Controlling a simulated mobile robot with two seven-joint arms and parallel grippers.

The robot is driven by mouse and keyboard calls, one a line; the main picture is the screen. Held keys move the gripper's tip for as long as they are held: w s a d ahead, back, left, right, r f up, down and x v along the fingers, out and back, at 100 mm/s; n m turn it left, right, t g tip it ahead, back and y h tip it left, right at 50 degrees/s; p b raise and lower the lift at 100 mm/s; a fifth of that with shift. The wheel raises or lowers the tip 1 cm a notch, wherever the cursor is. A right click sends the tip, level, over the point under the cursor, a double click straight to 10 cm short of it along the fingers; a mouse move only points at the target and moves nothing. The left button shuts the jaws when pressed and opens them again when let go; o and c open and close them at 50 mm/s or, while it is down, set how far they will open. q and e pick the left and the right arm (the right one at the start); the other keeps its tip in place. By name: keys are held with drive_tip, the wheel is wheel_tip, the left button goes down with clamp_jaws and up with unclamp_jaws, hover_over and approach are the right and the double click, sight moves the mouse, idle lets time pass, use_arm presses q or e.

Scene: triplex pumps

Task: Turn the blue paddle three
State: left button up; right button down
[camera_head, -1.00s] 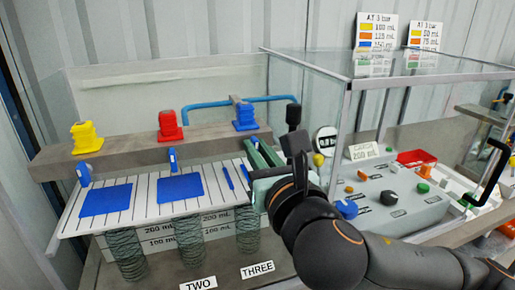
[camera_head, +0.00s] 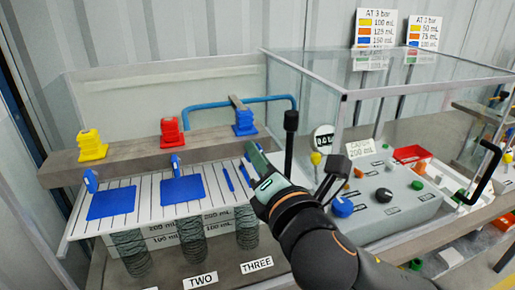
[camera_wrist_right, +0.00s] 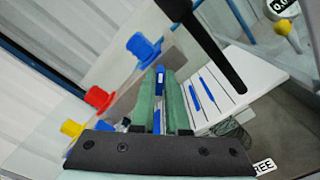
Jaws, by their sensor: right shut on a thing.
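My right gripper (camera_head: 253,152) has green fingers and is at the third column of the white lined board, below the blue knob (camera_head: 244,123). In the right wrist view my right gripper (camera_wrist_right: 160,78) is shut on a small blue piece (camera_wrist_right: 160,74), the blue paddle three, between the fingertips. In the head view the gripper hides this paddle. The other two blue paddles, one (camera_head: 91,181) at the left and one (camera_head: 176,164) in the middle, stand along the board's back edge. My left gripper is in neither view.
The white board (camera_head: 140,182) carries blue squares and strips above several coiled springs. Yellow (camera_head: 91,145) and red (camera_head: 171,131) knobs stand on the grey beam. A glass case (camera_head: 345,95) and a control panel (camera_head: 400,205) are to the right, close to my arm.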

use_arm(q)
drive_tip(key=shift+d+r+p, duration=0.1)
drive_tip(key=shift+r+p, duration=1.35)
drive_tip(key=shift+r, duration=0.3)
use_arm(e)
drive_tip(key=shift+f+m, duration=0.1)
drive_tip(key=shift+m, duration=3.7)
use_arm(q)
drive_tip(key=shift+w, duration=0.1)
use_arm(e)
drive_tip(key=c, duration=0.9)
unclamp_jaws()
drive_tip(key=shift+d, duration=0.1)
